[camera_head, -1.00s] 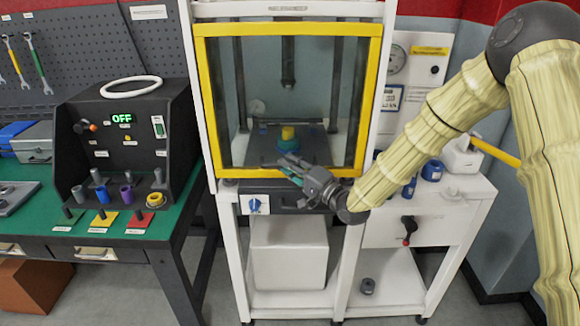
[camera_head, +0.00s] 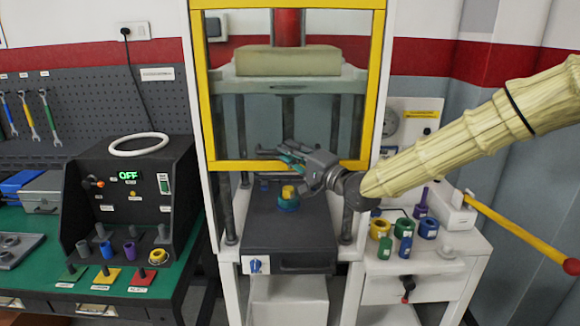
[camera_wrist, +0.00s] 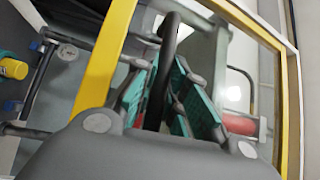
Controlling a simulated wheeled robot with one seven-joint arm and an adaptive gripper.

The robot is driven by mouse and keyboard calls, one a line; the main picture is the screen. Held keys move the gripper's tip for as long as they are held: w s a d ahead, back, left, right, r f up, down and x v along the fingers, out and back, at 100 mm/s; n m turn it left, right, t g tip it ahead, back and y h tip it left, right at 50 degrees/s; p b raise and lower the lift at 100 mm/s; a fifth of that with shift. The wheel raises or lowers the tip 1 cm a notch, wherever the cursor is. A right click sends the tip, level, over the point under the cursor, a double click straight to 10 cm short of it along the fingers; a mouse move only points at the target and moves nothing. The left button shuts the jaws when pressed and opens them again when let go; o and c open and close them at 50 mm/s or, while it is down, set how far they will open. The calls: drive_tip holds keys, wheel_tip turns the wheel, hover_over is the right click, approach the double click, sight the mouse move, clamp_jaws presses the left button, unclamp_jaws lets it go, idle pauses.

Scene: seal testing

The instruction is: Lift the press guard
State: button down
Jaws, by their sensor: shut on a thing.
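The press guard (camera_head: 235,166) is a clear panel in a yellow frame on the front of the white press. It is raised, with its lower bar above the dark press bed (camera_head: 262,225). Its yellow frame also shows close up in the wrist view (camera_wrist: 105,70). My gripper (camera_head: 284,155) is at the guard's lower bar, right of its middle. In the wrist view its teal fingers (camera_wrist: 160,95) are shut around a dark curved handle (camera_wrist: 166,60). The hand partly hides the lower bar. A blue and yellow piece (camera_head: 288,200) sits on the bed below the hand.
A black control box (camera_head: 130,200) showing OFF stands on the green bench at left. Several coloured rings and cylinders (camera_head: 403,237) stand on the white side table at right. A yellow lever with a red knob (camera_head: 520,232) sticks out there.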

drive_tip(key=shift+r, duration=0.7)
drive_tip(key=c, duration=1.5)
unclamp_jaws()
drive_tip(key=shift+o, duration=0.2)
drive_tip(key=shift+d, duration=0.1)
drive_tip(key=v, duration=1.2)
